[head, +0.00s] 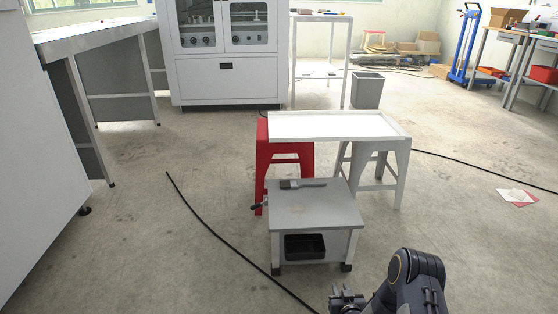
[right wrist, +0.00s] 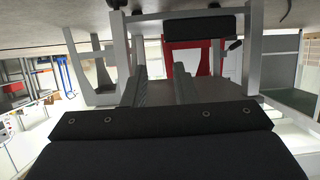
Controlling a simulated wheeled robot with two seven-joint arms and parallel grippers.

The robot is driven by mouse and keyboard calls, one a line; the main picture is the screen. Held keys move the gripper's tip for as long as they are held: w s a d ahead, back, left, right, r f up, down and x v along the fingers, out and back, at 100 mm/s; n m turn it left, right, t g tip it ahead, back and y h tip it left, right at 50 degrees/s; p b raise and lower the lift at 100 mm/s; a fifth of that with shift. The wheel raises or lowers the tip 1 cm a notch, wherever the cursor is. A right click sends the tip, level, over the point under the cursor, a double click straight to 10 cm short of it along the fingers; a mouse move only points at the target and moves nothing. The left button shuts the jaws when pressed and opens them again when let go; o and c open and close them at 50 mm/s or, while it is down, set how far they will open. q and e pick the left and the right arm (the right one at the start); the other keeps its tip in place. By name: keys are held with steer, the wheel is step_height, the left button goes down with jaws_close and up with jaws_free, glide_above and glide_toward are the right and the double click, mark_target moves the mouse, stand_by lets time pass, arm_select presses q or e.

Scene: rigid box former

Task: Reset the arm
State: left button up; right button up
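My right arm comes in at the bottom right of the head view, with its right gripper (head: 347,299) low at the bottom edge, in front of the small grey table. The right wrist view is upside down. There the two fingers of this gripper (right wrist: 161,82) stand apart with nothing between them. My left arm and left gripper are not in view.
A low grey table (head: 328,213) on casters holds a brush (head: 302,183), with a black bin (head: 305,246) beneath. Behind it a white tray (head: 335,125) rests across a red stool (head: 262,165) and a grey stool (head: 395,165). A black cable (head: 215,230) crosses the floor.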

steer(key=w+d+r+m+g+p, duration=0.1)
steer(key=d+r, duration=0.1)
steer(key=r, duration=0.6)
steer(key=w+d+r+g, duration=0.1)
steer(key=d+r, duration=0.2)
steer(key=r, duration=0.4)
steer(key=s+r+m+g+p, duration=0.1)
steer(key=s+r, duration=0.4)
steer(key=r, duration=0.3)
steer(key=s+r+g, duration=0.1)
steer(key=s+r, duration=0.3)
steer(key=r, duration=0.5)
steer(key=s+a+r+g+y+p, duration=0.1)
steer(key=s+a+r, duration=0.15)
steer(key=s, duration=0.75)
steer(key=s+a+r+g+y+p, duration=0.15)
steer(key=s+r, duration=0.25)
steer(key=s, duration=0.6)
steer(key=s+a+r+g+y, duration=0.1)
steer(key=s+a+r+g, duration=0.15)
steer(key=s, duration=0.85)
step_height(320, 180, up, 38)
steer(key=d+p, duration=0.1)
steer(key=p, duration=3.7)
steer(key=shift+w+r+t, duration=0.25)
steer(key=shift+w+t, duration=0.1)
steer(key=shift+t, duration=0.05)
